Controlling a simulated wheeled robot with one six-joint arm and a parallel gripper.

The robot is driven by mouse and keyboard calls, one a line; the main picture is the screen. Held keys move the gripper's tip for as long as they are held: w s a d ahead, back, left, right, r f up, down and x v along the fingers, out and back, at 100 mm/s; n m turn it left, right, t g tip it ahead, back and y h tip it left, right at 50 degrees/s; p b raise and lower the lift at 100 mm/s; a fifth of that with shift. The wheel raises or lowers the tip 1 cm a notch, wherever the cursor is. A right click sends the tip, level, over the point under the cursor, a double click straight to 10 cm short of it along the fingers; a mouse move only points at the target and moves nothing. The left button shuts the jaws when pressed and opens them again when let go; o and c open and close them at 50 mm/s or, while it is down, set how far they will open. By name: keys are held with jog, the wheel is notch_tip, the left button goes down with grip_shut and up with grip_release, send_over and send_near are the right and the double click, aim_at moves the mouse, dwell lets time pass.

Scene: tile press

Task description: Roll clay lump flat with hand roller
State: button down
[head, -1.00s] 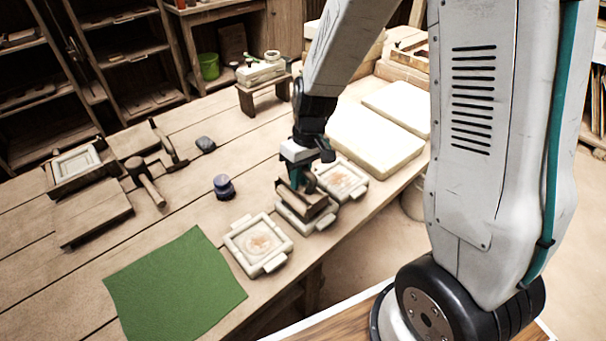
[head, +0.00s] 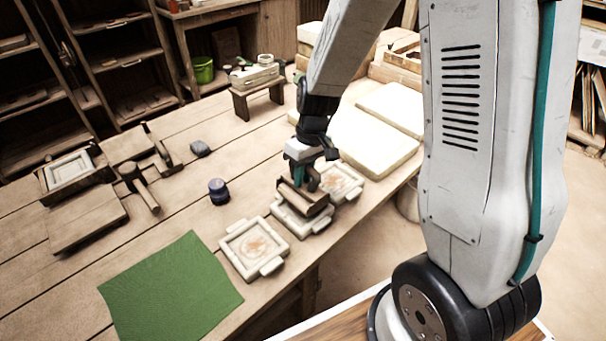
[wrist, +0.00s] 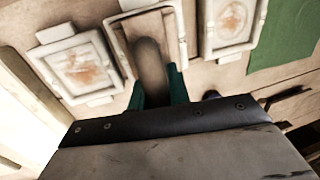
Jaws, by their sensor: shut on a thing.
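My gripper (head: 306,182) is shut on a brown wooden tool (head: 303,200). In the wrist view my gripper's green fingers (wrist: 158,88) stand either side of the tool's dark rounded grip (wrist: 149,58). The tool is over the middle one of three pale frames (head: 292,226) and hides most of its inside. I cannot tell whether the tool touches the frame or what lies under it. A dark grey lump (head: 200,149) lies on the table, left of my gripper; I cannot tell if it is clay. No separate hand roller can be made out for certain.
Pale frames with reddish-brown marks flank the middle one, at left (head: 239,262) and right (head: 356,190). A green mat (head: 170,285), dark blue jar (head: 218,191) and wooden mallet (head: 141,186) lie leftward. Pale slabs (head: 365,145) and a small stand (head: 257,98) are farther back.

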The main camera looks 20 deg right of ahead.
jog(key=shift+s+a+r, duration=0.1)
jog(key=shift+s+a, duration=0.2)
jog(key=shift+a, duration=0.35)
jog(key=shift+s+a, duration=0.25)
jog(key=shift+a, duration=0.4)
jog(key=shift+w+d, duration=0.15)
jog(key=shift+d, duration=0.3)
jog(key=shift+w+d, duration=0.1)
jog(key=shift+d, duration=0.25)
jog(key=shift+w+r, duration=0.1)
jog(key=shift+r, duration=0.2)
notch_tip(320, 180, up, 6)
jog(key=shift+r, duration=0.15)
